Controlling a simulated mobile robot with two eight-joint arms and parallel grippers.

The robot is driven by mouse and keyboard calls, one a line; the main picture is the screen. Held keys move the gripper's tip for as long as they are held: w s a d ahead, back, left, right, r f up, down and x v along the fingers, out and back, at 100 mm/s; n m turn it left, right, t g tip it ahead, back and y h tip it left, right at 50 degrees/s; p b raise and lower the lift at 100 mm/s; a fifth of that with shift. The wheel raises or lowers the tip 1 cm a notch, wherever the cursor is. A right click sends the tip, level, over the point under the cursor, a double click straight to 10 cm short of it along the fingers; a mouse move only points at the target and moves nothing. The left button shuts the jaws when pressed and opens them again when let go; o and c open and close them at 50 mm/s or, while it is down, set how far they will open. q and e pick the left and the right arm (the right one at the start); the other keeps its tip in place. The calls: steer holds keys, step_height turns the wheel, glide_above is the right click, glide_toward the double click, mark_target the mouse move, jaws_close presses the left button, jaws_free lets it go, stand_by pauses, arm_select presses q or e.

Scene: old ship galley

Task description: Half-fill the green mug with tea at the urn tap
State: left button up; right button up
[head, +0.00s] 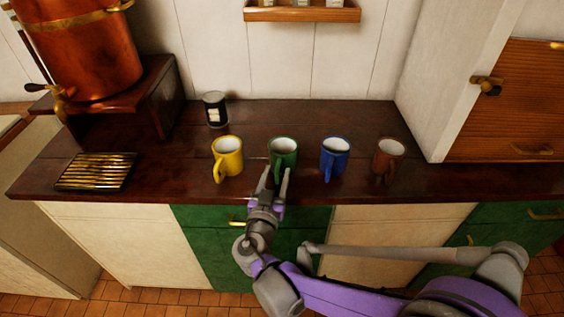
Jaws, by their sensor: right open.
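The green mug (283,149) stands upright on the dark wooden counter, between a yellow mug (227,155) and a blue mug (334,156). My right gripper (275,174) is open at the front of the green mug, with its fingers pointing at it. The fingers hide the mug's lower front, and I cannot tell whether they touch it. The copper urn (85,50) stands on a raised wooden stand at the left. Its brass tap (60,98) points down at the urn's left front. My left gripper is not in view.
A brown mug (387,160) stands right of the blue one. A dark canister (215,109) stands behind the yellow mug. A brass drip grate (97,171) lies on the counter in front of the urn stand (157,88). A white cabinet (465,80) closes off the right.

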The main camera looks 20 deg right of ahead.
steer(key=shift+w+d, duration=0.3)
steer(key=shift+w, duration=0.3)
jaws_close()
stand_by(1.0)
